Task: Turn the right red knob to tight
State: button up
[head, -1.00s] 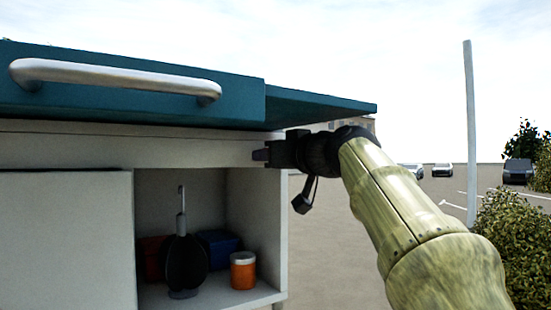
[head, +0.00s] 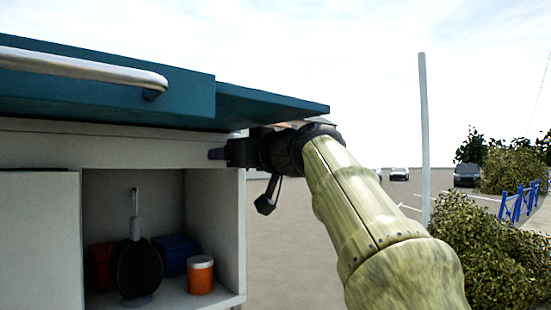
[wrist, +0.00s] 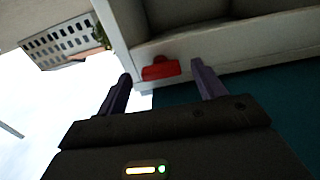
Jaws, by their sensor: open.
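One red knob (wrist: 160,69) shows in the wrist view, on the pale edge strip beside the teal panel. It lies between my two spread fingers in the picture. My gripper (wrist: 162,73) is open and empty, and I cannot tell whether either finger touches the knob. In the head view my gripper (head: 216,154) is at the cabinet's upper right corner, just under the teal top (head: 265,106). The knob is hidden in the head view. No other red knob is in view.
The white cabinet (head: 215,220) has an open compartment with an orange jar (head: 200,276), a black object (head: 137,270), a blue box (head: 174,254) and a red box (head: 103,268). A metal handle (head: 80,66) runs along the teal top. Open pavement lies right of the cabinet.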

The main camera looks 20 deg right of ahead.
jog(key=b+v, duration=0.5)
jog(key=v, duration=1)
jog(key=shift+s, duration=0.25)
jog(key=shift+d, duration=0.1)
jog(key=w+d+f+m+g+h, duration=0.1)
jog(key=w+f+m+g, duration=0.1)
jog(key=w+f, duration=0.5)
jog(key=w+d+f+m+g+h, duration=0.15)
jog(key=w+f, duration=0.25)
jog(key=f, duration=0.8)
jog(key=a+f+m+g+h, duration=0.1)
jog(key=a+f+g, duration=0.15)
jog(key=f, duration=1.05)
jog(key=a+f+m+g+h, duration=0.1)
jog(key=f+g, duration=0.2)
jog(key=f, duration=0.9)
jog(key=s+a+f+n+g, duration=0.1)
jog(key=s+a+f+g, duration=0.1)
jog(key=s+f, duration=0.5)
jog(key=s+a+f+n+g+h, duration=0.1)
jog(key=s+f, duration=0.7)
jog(key=f, duration=0.8)
jog(key=a+g, duration=0.1)
jog(key=g, duration=0.1)
jog(key=shift+s+a+g, duration=0.15)
jog(key=shift+a+g, duration=0.1)
jog(key=shift+g, duration=0.05)
